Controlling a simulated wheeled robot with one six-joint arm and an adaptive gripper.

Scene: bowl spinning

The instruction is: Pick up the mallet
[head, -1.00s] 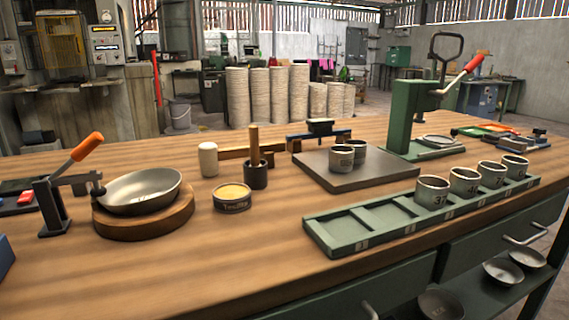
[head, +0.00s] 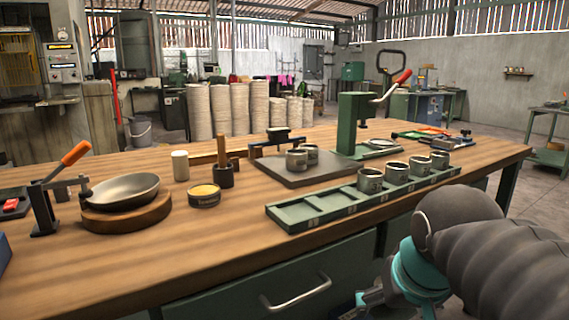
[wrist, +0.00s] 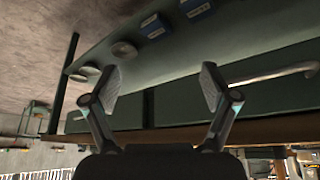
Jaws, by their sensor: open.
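The mallet's pale, cylindrical head (head: 180,165) rests on the wooden bench, left of centre in the head view. A wooden bar behind it, which looks like its handle (head: 203,158), runs right and is partly hidden by a dark cup. My arm is at the lower right of the head view, in front of the bench and well away from the mallet; its fingertips cannot be made out there. In the wrist view my gripper (wrist: 160,86) is open with nothing between its fingers, facing the bench's green front. I cannot make out the mallet in the wrist view.
The dark cup (head: 224,176) holds an upright wooden handle. A tin (head: 204,197) and a metal bowl (head: 123,190) on a round wooden base stand nearby. A green tray (head: 290,215) with several cups lies at the bench's front. A drawer handle (wrist: 275,75) juts from the bench.

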